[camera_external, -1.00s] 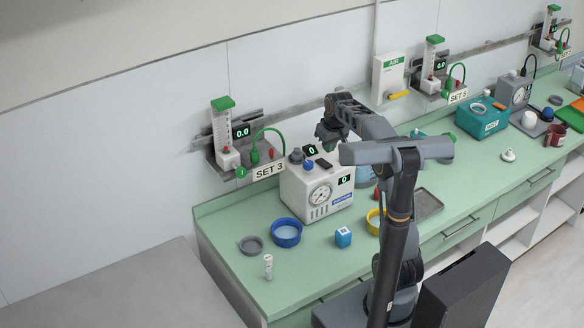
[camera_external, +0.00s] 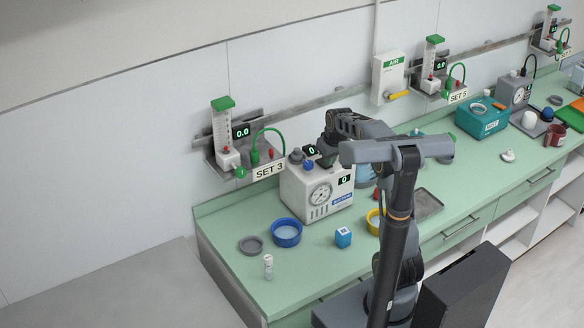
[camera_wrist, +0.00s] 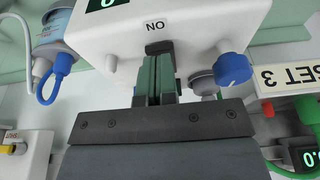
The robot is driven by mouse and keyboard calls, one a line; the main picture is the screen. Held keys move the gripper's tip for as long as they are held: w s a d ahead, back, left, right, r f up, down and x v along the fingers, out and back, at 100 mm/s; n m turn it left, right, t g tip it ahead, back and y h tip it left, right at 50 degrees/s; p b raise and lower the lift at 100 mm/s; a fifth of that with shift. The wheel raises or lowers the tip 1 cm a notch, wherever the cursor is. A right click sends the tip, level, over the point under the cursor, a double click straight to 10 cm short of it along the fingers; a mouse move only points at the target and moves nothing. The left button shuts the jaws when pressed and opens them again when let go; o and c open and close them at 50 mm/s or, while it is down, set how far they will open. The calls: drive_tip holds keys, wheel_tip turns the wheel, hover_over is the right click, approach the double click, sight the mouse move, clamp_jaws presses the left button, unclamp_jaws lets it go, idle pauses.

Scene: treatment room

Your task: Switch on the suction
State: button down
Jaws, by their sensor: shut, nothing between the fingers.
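The suction unit (camera_external: 316,192) is a white box with a round gauge on its front, standing on the green counter. Its displays read 0. On its top are a blue knob (camera_wrist: 232,69) and a grey knob (camera_external: 296,154). In the external view my gripper (camera_external: 326,158) is low over the top's right part.
The SET 3 flowmeter (camera_external: 224,135) with a green tube hangs on the wall behind left. A blue bowl (camera_external: 287,233), a grey dish (camera_external: 251,245), a small blue box (camera_external: 343,238) and a white vial (camera_external: 268,266) stand in front. A clear jar with blue fittings (camera_wrist: 57,62) is beside the unit.

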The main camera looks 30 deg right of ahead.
drive_tip(key=f+b, duration=0.1)
drive_tip(key=f+t+b, duration=0.1)
drive_tip(key=b, duration=0.1)
drive_tip(key=shift+s, duration=0.25)
drive_tip(key=shift+w+r+p, duration=0.1)
drive_tip(key=shift+r+p, duration=0.35)
drive_tip(key=shift+r, duration=0.35)
drive_tip(key=shift+r+p, duration=0.6)
drive_tip(key=shift+r, duration=0.25)
drive_tip(key=p+v, duration=0.3)
drive_tip(key=v, duration=0.1)
drive_tip(key=shift+w+r, duration=0.25)
drive_tip(key=shift+w, duration=0.1)
drive_tip(key=s+b+v, duration=0.2)
drive_tip(key=v, duration=0.7)
drive_tip(key=shift+f, duration=0.3)
